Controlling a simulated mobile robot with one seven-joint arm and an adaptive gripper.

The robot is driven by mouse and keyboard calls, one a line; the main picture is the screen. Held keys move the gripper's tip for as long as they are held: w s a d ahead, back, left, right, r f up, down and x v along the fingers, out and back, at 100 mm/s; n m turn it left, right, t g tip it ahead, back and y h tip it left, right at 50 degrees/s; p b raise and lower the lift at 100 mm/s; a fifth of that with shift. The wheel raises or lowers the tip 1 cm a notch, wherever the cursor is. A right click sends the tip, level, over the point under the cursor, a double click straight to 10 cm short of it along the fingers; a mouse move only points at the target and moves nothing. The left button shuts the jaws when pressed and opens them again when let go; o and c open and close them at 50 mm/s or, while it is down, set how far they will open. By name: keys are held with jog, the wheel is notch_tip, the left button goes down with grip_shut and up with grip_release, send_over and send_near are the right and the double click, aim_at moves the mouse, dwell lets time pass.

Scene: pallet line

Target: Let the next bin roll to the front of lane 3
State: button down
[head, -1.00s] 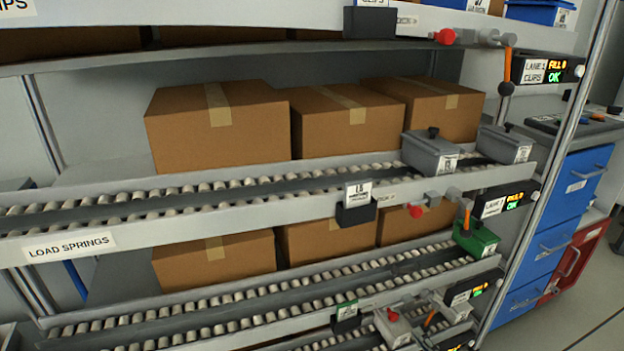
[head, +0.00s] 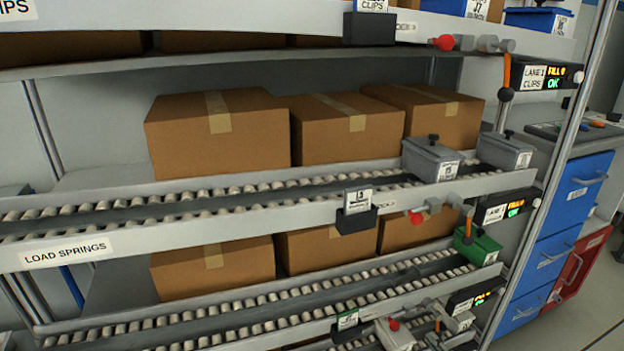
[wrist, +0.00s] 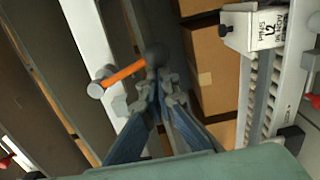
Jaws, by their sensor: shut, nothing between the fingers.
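My gripper (wrist: 166,84) is shut and empty in the wrist view, its grey fingertips close below the dark ball of an orange lever (wrist: 123,73). I cannot tell whether they touch. My gripper cannot be made out in the head view. The third lane down (head: 235,312), probably lane 3, has white rollers and a green bin (head: 477,248) near its right end.
Brown cartons (head: 218,130) stand behind the lanes. Displays for lane 1 (head: 535,76) and the lane below (head: 505,210) sit on the right ends. A steel post (head: 562,140) stands right of the rack. Blue drawers (head: 575,190) and a red one (head: 577,262) are beyond it.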

jog(key=a+v, duration=0.1)
jog(key=v, duration=0.7)
jog(key=shift+s+p, duration=0.25)
jog(key=shift+p, duration=0.15)
jog(key=shift+a, duration=0.1)
